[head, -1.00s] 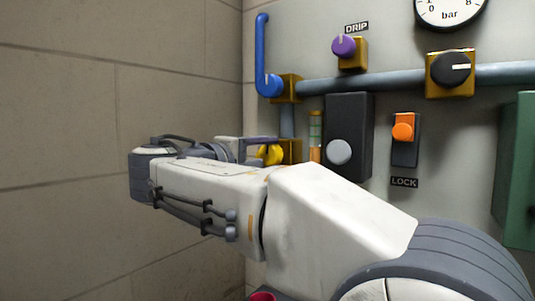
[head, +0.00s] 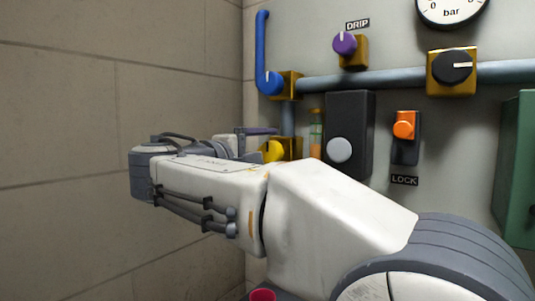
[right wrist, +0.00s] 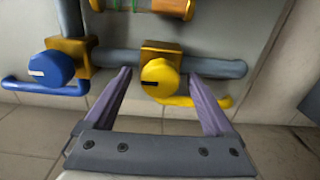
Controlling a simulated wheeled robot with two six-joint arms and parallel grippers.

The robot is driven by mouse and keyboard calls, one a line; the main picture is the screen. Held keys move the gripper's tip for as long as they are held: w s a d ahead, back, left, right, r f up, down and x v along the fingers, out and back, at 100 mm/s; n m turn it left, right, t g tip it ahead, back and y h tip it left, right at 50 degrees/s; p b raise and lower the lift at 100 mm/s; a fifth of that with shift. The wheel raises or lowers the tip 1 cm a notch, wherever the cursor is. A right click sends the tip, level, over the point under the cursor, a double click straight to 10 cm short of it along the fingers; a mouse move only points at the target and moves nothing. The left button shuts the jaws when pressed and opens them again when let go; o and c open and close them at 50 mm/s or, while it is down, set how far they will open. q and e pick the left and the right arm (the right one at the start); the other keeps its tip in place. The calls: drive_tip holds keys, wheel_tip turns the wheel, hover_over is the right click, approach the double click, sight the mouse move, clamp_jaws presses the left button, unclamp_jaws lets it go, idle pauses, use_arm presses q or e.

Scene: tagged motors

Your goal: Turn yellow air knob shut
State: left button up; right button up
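The yellow knob (head: 271,151) sits on a brass block on the wall panel, partly hidden behind my right arm in the head view. In the head view one finger of my right gripper (head: 264,142) passes just above the knob. My left gripper is out of view.
The blue knob (head: 271,83) with its bent blue pipe is above the yellow one. Tiled wall stands at left.

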drive_tip(key=shift+s+a, duration=0.25)
drive_tip(key=b+v, duration=0.3)
drive_tip(key=v, duration=0.6)
drive_tip(key=shift+s+a, duration=0.2)
drive_tip(key=shift+s, duration=0.15)
